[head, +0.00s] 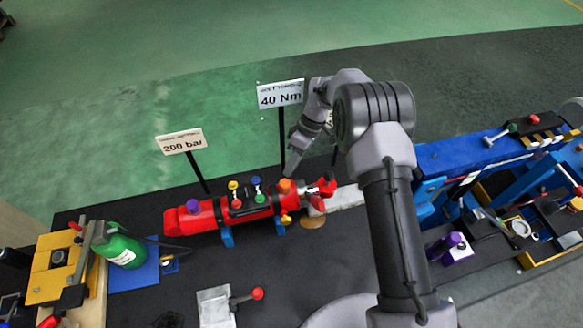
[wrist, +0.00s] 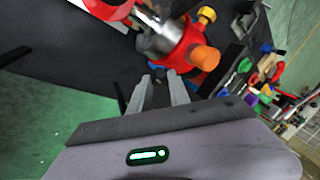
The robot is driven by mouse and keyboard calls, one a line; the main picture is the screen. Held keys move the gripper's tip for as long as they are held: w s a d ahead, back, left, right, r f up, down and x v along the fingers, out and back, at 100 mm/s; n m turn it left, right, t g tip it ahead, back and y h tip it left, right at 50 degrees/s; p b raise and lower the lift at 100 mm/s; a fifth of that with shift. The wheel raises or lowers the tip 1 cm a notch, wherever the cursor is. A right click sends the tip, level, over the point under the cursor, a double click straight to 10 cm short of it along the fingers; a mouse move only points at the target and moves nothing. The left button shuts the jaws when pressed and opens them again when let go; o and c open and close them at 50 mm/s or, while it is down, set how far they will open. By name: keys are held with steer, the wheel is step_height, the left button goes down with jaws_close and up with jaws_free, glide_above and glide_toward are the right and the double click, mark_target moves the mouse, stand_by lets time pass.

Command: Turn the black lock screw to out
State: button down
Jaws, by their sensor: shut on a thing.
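The red cylinder (head: 240,210) lies on blue supports on the dark table, with several coloured knobs along its top. My gripper (head: 288,174) reaches down to its far side, close to the orange knob (head: 284,186). In the wrist view, the fingers (wrist: 166,76) are close together at the red body, just beside the orange knob (wrist: 204,58). They are shut on the black lock screw, which is small, dark and mostly hidden between the tips. I cannot read the screw's turned position.
Signs reading 200 bar (head: 181,141) and 40 Nm (head: 280,94) stand on posts behind the cylinder. A green bottle (head: 118,247) lies at left, a purple item (head: 446,247) at right. A red-knobbed lever (head: 257,293) is in front.

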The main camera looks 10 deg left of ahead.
steer(key=n, duration=0.1)
steer(key=n+g+b, duration=0.1)
steer(key=n+b, duration=0.1)
steer(key=shift+w+f+n+g, duration=0.2)
steer(key=shift+f+n+g, duration=0.1)
steer(key=shift+g, duration=0.1)
steer(key=shift+r+n+g+b, duration=0.1)
steer(key=shift+n+g+b, duration=0.45)
steer(key=shift+n, duration=0.55)
steer(key=c, duration=1.2)
jaws_free()
steer(key=shift+r, duration=0.1)
